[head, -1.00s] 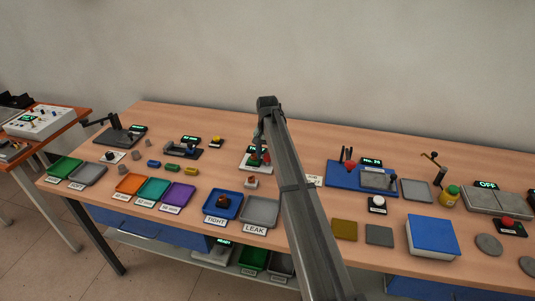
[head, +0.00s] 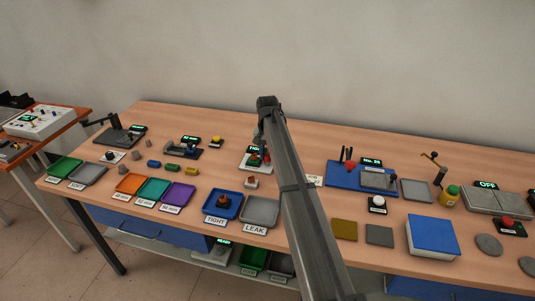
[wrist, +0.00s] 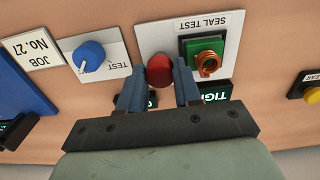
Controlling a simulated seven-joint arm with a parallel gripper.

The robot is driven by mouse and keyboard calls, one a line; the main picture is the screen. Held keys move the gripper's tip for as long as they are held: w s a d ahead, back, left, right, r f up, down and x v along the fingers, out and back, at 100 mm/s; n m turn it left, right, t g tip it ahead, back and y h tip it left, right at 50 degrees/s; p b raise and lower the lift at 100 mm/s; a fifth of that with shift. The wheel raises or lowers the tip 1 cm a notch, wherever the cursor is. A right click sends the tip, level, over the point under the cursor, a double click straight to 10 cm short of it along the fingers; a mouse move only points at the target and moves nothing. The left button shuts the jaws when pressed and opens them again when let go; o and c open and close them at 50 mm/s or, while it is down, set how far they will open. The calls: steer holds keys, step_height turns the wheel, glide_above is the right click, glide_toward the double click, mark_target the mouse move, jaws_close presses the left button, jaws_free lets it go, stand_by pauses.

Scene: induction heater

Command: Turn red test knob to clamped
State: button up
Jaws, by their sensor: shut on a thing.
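The red knob (wrist: 160,70) stands on a white plate between the two fingers of my gripper (wrist: 158,72) in the wrist view. The gripper is shut on it, one finger at each side. Right of it on the plate, a copper-coloured threaded part (wrist: 207,62) sits in a green seat under the label SEAL TEST. A dark display (wrist: 216,93) with green letters beginning TIG is partly hidden by the right finger. In the head view the seal test station (head: 255,160) shows beside my arm, and the arm hides part of it.
A blue knob (wrist: 90,56) labelled TEST is left of my gripper, and a yellow button (wrist: 312,94) is at far right. In front of the station are the blue TIGHT tray (head: 238,208), holding a brownish part, and the grey LEAK tray (head: 262,211).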

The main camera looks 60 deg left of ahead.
mark_target(268, 155)
steer(key=n, duration=0.4)
steer(key=shift+n, duration=2.2)
steer(key=o, duration=1)
steer(key=shift+o, duration=0.2)
step_height(268, 155, up, 14)
